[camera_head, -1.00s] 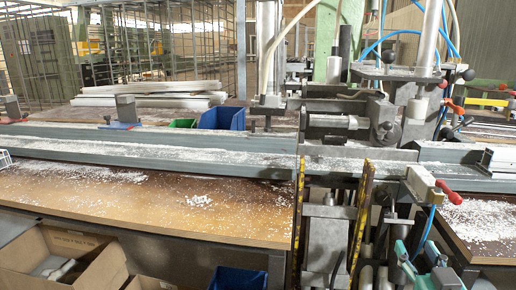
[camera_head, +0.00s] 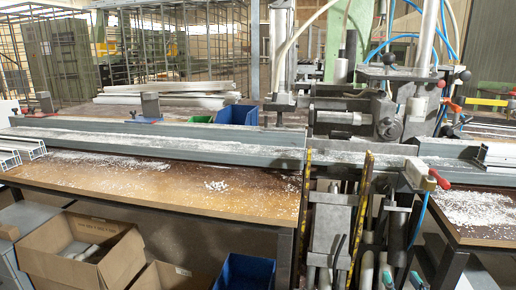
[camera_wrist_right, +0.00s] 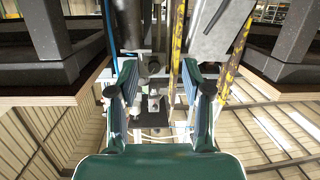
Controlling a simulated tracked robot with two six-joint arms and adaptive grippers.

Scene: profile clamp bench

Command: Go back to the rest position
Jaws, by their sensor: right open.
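My right gripper (camera_wrist_right: 160,82) fills the lower middle of the right wrist view. Its two green-and-grey fingers are apart, with nothing held between them. In the head view only a small tip of my right gripper (camera_head: 417,283) shows at the bottom edge, below the clamp bench. The clamp bench (camera_head: 370,120) stands right of centre. A long grey rail (camera_head: 190,146) dusted with white chips runs across it from the left. My left gripper is in neither view.
A brown worktop (camera_head: 130,182) with white chips lies left of the clamp. Yellow-black striped posts (camera_head: 361,220) stand under the clamp. Cardboard boxes (camera_head: 82,250) and a blue bin (camera_head: 244,272) sit below the worktop. White profiles (camera_head: 22,148) lie at the far left.

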